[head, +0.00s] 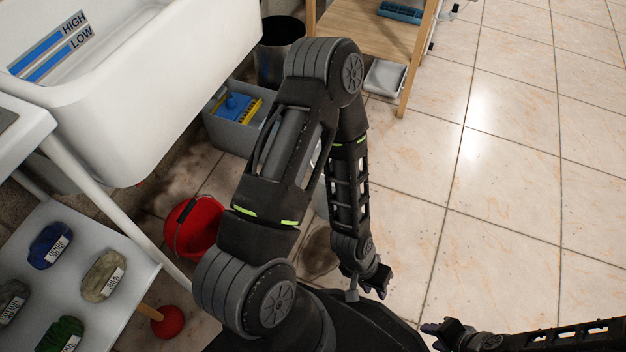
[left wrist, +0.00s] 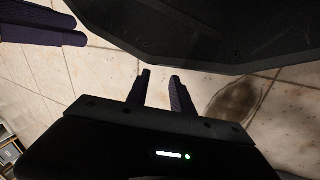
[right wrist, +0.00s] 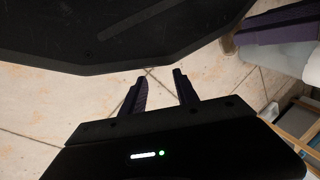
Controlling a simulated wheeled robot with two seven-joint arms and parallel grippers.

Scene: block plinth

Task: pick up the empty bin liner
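I cannot make out an empty bin liner in any view. A dark bin (head: 279,52) stands at the back beside the white sink, partly behind my left arm; I cannot tell whether a liner is in it. My left gripper (head: 380,287) hangs low over the tiled floor near my base. Its fingers are apart with nothing between them in the left wrist view (left wrist: 160,75). My right gripper (head: 430,336) is at the bottom of the head view. Its fingers are apart and empty in the right wrist view (right wrist: 159,76).
A white sink (head: 160,75) stands upper left. A red bucket (head: 195,228) and a grey bucket (head: 232,135) with blue and yellow items stand below it. A shelf (head: 75,235) holds several cloth bundles. A wooden rack (head: 365,40) is behind. Floor on the right (head: 510,170) is clear.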

